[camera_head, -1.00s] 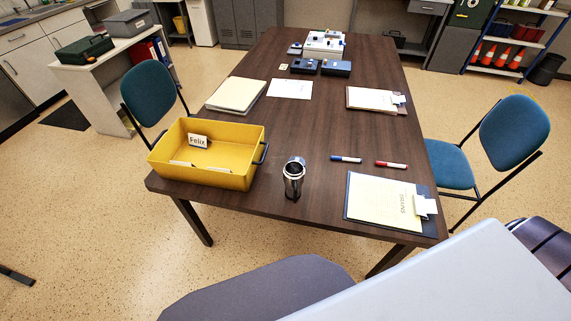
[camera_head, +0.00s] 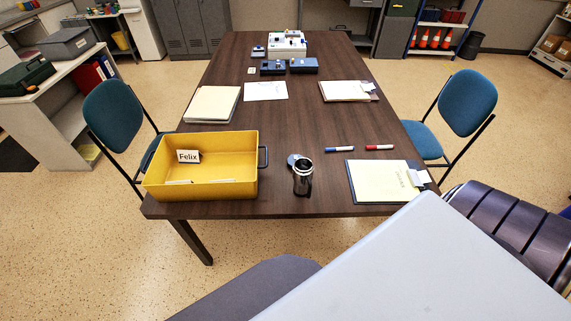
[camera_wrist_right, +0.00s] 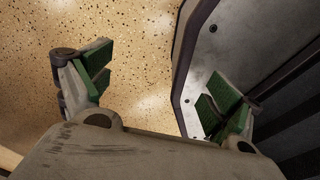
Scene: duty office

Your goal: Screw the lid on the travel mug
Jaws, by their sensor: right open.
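The travel mug (camera_head: 303,180), a dark and silver cylinder, stands upright and open-topped near the front edge of the table, right of the yellow bin. A small round grey-blue piece (camera_head: 293,160), apparently the lid, lies just behind and left of the mug, partly hidden by it. My right gripper (camera_wrist_right: 160,90) shows in the right wrist view with its green-padded fingers wide apart and nothing between them. It is above the speckled floor beside a grey panel, away from the mug. My left gripper is in neither view.
The yellow bin (camera_head: 205,193) with a "Felix" card stands left of the mug. A clipboard with yellow paper (camera_head: 383,181) lies to the right. Blue (camera_head: 339,149) and red (camera_head: 379,147) markers lie behind. Chairs flank the brown table (camera_head: 300,118); its middle is mostly clear.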

